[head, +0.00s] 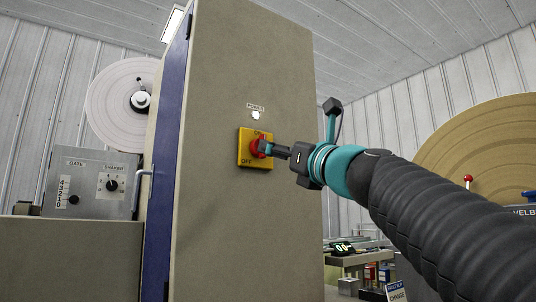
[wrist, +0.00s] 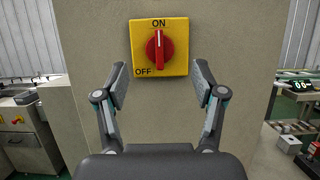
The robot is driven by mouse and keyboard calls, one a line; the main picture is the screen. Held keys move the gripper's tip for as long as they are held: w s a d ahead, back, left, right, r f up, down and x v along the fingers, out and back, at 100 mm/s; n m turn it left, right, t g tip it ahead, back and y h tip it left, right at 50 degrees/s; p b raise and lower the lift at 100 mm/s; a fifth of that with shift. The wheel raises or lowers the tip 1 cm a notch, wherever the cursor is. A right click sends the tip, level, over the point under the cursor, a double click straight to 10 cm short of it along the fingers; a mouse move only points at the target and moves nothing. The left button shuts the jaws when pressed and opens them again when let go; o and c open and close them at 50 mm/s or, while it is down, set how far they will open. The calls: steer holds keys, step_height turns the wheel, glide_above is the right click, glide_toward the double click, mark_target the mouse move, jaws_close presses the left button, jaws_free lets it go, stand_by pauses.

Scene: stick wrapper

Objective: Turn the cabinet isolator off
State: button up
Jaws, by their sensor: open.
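The cabinet isolator is a yellow plate (head: 244,151) with a red rotary knob (head: 256,148) on the side of a tall beige cabinet (head: 215,220). In the wrist view the plate (wrist: 175,65) reads ON at the top and OFF at lower left. The red knob (wrist: 159,48) has its grip upright, in line with ON. My gripper (wrist: 160,85) is open and empty, its two fingers apart, facing the plate below the knob.
A white POWER lamp (head: 256,115) sits above the isolator. A grey GATE and SHAKER panel (head: 92,182) stands left, near a blue cabinet door (head: 167,170) with a handle. A large tan disc (head: 480,150) and a bench (head: 350,260) are at right.

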steer(key=p+x, duration=0.1)
steer(key=x, duration=0.5)
steer(key=shift+w+a+r+p, duration=0.15)
steer(key=shift+w+a+p, duration=0.1)
steer(key=shift+p, duration=0.15)
steer(key=c, duration=1.1)
